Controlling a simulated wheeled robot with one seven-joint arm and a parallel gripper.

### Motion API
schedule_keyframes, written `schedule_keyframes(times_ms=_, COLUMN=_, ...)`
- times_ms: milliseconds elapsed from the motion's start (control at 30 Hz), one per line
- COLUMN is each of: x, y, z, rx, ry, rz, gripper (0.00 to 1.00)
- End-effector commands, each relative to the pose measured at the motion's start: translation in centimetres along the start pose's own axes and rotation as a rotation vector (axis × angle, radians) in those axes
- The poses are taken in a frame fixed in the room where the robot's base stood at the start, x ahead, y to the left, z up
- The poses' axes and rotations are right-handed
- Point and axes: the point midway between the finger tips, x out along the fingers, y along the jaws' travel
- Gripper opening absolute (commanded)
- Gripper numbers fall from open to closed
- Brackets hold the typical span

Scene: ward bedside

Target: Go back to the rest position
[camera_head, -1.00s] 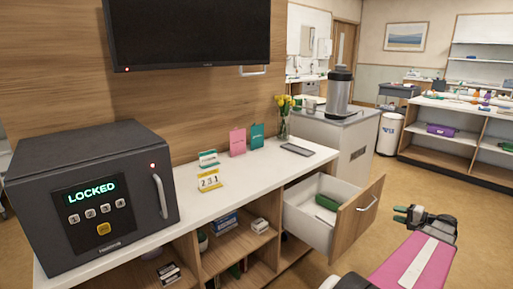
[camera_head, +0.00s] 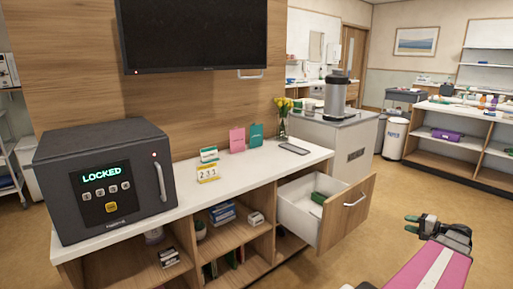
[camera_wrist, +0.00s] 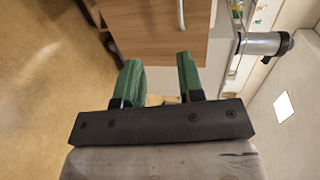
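My gripper (camera_head: 411,224) is at the lower right of the head view, at the end of my pink arm, in front of and to the right of the open drawer (camera_head: 345,212). In the wrist view my gripper (camera_wrist: 159,80) shows two green fingers set apart with nothing between them. The drawer's wooden front (camera_wrist: 158,32) is beyond the fingertips. A green item (camera_head: 319,198) lies inside the drawer.
A dark safe (camera_head: 105,182) reading LOCKED stands on the white counter (camera_head: 240,184). A metal urn (camera_head: 336,94) stands on a cabinet behind the drawer. The floor (camera_head: 385,195) right of the drawer is clear.

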Motion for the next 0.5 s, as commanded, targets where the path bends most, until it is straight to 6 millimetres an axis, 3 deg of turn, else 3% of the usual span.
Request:
schedule_keyframes(times_ms=267, x=3.3, y=0.2, z=2.0, rx=-0.001, ry=-0.053, rz=0.071, gripper=0.35)
schedule_keyframes(times_ms=500, x=7.5, y=0.7, z=4.9, rx=-0.009, ry=-0.124, rz=0.175, gripper=0.35)
